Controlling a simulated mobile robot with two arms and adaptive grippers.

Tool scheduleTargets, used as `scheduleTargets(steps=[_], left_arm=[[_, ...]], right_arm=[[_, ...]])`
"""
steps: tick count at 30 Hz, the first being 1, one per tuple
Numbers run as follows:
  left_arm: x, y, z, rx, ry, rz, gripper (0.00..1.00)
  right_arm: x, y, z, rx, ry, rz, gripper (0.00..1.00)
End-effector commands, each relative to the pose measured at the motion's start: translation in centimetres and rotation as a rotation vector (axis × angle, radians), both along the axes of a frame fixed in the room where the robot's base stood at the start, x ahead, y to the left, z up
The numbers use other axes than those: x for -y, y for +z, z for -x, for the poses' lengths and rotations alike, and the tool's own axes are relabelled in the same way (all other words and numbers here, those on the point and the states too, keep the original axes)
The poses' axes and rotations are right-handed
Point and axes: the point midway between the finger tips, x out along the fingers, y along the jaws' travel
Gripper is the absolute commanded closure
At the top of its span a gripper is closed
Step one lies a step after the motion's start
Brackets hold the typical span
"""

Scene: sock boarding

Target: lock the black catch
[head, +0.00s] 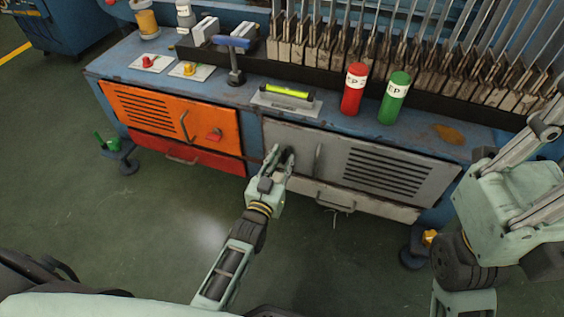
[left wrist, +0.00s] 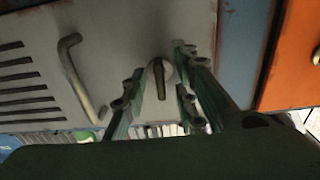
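The black catch (head: 289,155) is near the upper left corner of the closed grey door (head: 335,154). In the left wrist view the catch (left wrist: 160,80) is a round knob with a dark bar that runs roughly up and down the picture. My left gripper (head: 277,158) is at the catch, with its fingers apart on either side of it. In the left wrist view the gripper (left wrist: 155,88) is open, and gaps show between the catch and both fingers. My right arm is at the right edge of the head view; its gripper is not in view.
The grey door's handle (head: 318,157) is just right of the catch. Red (head: 354,90) and green (head: 393,98) cylinders stand on the bench top. The floor in front is clear.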

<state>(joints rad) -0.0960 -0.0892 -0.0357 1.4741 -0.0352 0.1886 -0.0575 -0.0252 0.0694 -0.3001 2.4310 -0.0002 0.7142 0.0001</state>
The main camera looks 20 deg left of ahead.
Motion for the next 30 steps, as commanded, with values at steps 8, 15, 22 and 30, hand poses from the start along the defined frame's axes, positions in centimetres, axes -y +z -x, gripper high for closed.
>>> scheduleTargets(steps=[8,15,22,30], left_arm=[[0.02,0.01,0.03,0.0,0.0,0.0,0.93],[0.02,0.01,0.04,0.001,0.0,0.0,1.0],[0.03,0.06,0.04,0.001,0.0,0.009,1.0],[0.08,0.27,0.02,-0.004,-0.001,0.106,1.0]], right_arm=[[-0.01,0.02,0.0,0.0,0.0,0.0,1.0],[-0.01,0.01,0.0,0.0,0.0,0.0,1.0],[0.0,0.13,0.03,0.001,0.001,0.0,1.0],[0.16,0.34,0.15,-0.01,0.002,-0.008,1.0]])
